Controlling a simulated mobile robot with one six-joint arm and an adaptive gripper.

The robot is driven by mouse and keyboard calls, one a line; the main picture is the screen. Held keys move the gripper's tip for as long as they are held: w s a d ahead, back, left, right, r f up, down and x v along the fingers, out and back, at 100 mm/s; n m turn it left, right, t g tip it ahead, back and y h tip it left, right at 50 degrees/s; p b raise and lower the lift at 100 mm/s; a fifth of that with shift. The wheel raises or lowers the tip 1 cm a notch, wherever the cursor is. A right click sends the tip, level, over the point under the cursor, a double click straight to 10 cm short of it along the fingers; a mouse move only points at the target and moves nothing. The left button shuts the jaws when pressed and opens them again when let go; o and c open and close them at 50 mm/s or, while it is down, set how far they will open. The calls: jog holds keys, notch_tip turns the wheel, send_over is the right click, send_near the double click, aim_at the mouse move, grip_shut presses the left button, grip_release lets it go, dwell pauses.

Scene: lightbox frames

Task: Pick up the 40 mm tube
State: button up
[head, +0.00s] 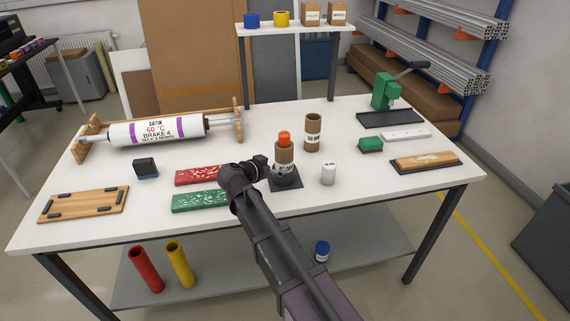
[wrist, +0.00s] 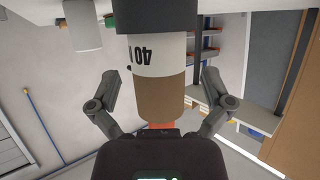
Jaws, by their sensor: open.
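The 40 mm tube (head: 284,153) is a brown cardboard tube with a white label, standing upright on a dark round stand with a square base (head: 287,184). An orange piece (head: 284,138) sticks out of its top. In the wrist view, which is upside down, the tube (wrist: 158,95) shows its "40" label between my fingers. My gripper (wrist: 160,78) is open, with one finger on each side of the tube and visible gaps to both. In the head view my gripper (head: 260,166) is just left of the tube, and the label is partly hidden.
A wider cardboard tube (head: 313,134) stands behind right, and a small white cylinder (head: 328,174) stands close on the right. Red (head: 197,175) and green (head: 200,201) panels lie left of my gripper. A green press (head: 386,96) stands at the back right.

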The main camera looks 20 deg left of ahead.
aim_at(284, 163)
jog(key=shift+b+x, duration=0.8)
jog(key=shift+x, duration=1.65)
jog(key=shift+d, duration=0.1)
jog(key=shift+c, duration=0.2)
jog(key=c, duration=0.9)
